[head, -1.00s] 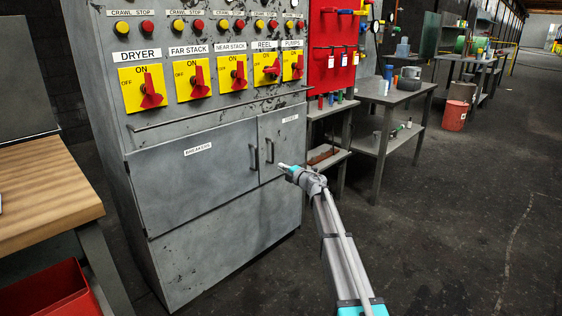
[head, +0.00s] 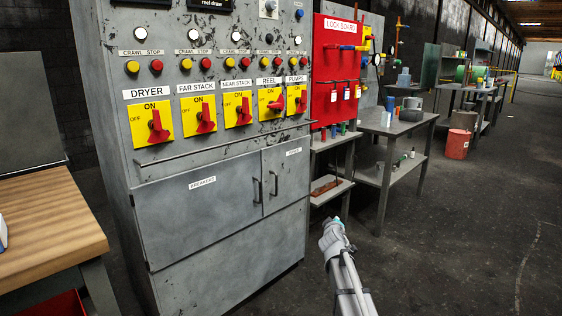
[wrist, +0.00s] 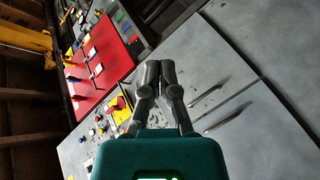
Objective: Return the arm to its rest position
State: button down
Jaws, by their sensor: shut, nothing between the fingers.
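My arm (head: 346,277) rises from the bottom of the head view, right of the grey control cabinet (head: 225,250). My gripper (head: 334,228) is at its upper end, small and foreshortened, low in front of the shelf beside the cabinet. In the wrist view my gripper (wrist: 160,74) has both grey fingers together, with nothing between them. Behind them, the cabinet's grey front (wrist: 215,75) appears tilted, apart from the fingers as far as I can tell.
The cabinet carries yellow switch plates with red handles (head: 157,127), a rail and door handles (head: 257,190). A red lock board (head: 335,80) hangs to its right. Grey tables (head: 395,125) stand beyond. A wooden bench (head: 45,215) is at left. The floor (head: 470,250) at right is clear.

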jog(key=s+d+f+m+g, duration=0.1)
jog(key=s+f+m+g, duration=0.15)
jog(key=s, duration=0.35)
jog(key=s+d+f+m+g+p, duration=0.1)
jog(key=s+f+m+g, duration=0.15)
jog(key=s, duration=0.35)
jog(key=s+d+f+m+g, duration=0.1)
jog(key=s+f+g, duration=0.25)
jog(key=s, duration=0.25)
jog(key=s+a+f+m+g+y+p, duration=0.1)
jog(key=s+a+g+y, duration=0.15)
jog(key=s, duration=0.75)
jog(key=s+a+f+m+g+y+p, duration=0.1)
jog(key=s+a+f+g, duration=0.2)
jog(key=s, duration=0.6)
notch_tip(320, 180, up, 38)
jog(key=g+p, duration=0.1)
jog(key=p, duration=3.6)
jog(key=shift+a+r, duration=0.15)
jog(key=shift+r, duration=0.05)
